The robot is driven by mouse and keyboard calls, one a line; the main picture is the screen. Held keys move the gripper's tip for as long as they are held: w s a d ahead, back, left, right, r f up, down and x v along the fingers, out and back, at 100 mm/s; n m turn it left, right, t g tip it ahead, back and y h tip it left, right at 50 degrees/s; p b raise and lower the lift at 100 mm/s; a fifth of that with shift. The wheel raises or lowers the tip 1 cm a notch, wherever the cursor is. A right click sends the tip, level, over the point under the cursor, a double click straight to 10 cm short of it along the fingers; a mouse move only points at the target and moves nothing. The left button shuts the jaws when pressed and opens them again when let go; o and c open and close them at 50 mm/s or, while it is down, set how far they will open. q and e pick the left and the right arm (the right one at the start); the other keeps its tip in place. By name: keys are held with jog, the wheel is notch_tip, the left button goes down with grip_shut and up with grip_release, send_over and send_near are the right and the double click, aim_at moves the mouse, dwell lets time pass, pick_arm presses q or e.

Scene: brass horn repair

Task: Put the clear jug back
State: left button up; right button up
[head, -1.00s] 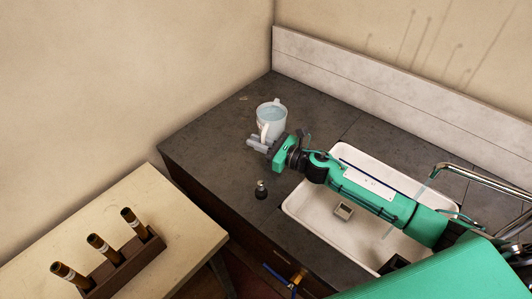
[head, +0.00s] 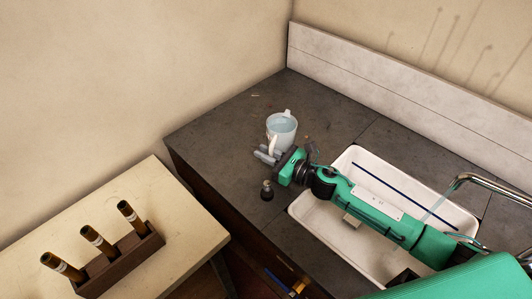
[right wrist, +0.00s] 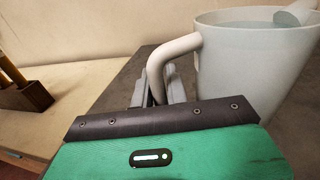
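The clear jug (head: 282,128), pale and whitish with bluish liquid inside, is upright over the back left part of the dark counter. Its handle faces my right gripper. In the right wrist view the jug (right wrist: 250,70) fills the upper right, and its handle passes down between the grey fingers. My right gripper (head: 264,155) is shut on this handle. The lower end of the handle and the jug's base are partly hidden, so I cannot tell whether the base touches the counter. My left gripper is not in view.
A small dark bottle (head: 267,191) stands on the counter (head: 220,135) near my right gripper. A white sink (head: 303,208) with a tap (head: 480,182) lies under my right arm. A cream table (head: 195,225) at left holds a brown rack (head: 122,268) with several tubes. The counter's back left is clear.

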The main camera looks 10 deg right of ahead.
jog(key=o, duration=0.3)
jog(key=shift+d, duration=0.1)
jog(key=shift+r, duration=0.15)
jog(key=shift+s+d, duration=0.1)
jog(key=b+v, duration=0.3)
jog(key=v, duration=0.7)
jog(key=shift+b+v, duration=0.45)
jog(key=shift+v, duration=0.35)
jog(key=shift+r, duration=0.1)
jog(key=shift+r, duration=0.1)
